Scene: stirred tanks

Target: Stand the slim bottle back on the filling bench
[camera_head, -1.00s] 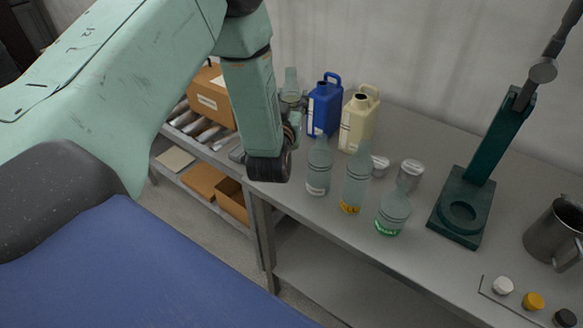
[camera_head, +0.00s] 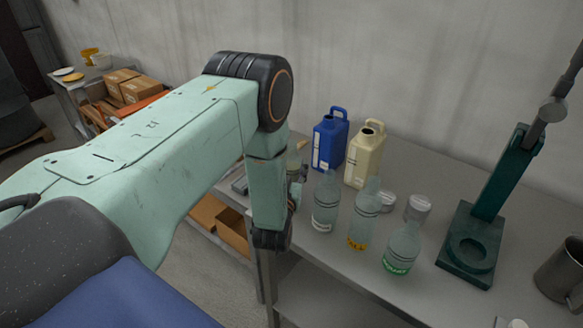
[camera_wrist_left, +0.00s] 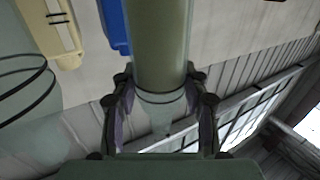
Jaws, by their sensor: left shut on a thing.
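My left gripper (camera_wrist_left: 160,92) is shut on a slim greenish bottle (camera_wrist_left: 160,45), which sits between the two fingers in the left wrist view. In the head view my left arm hides most of the gripper, and only a sliver of the bottle (camera_head: 294,163) shows beside it. The bottle is at the left end of the grey filling bench (camera_head: 330,264), left of the other bottles. I cannot tell whether its base touches the bench. My right gripper is not in view.
Three clear bottles, banded white (camera_head: 325,205), yellow (camera_head: 363,215) and green (camera_head: 401,250), stand close by on the right. A blue jug (camera_head: 330,140) and a cream jug (camera_head: 364,158) stand behind. A dark green press (camera_head: 467,250) and a metal jug (camera_head: 562,272) stand farther right.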

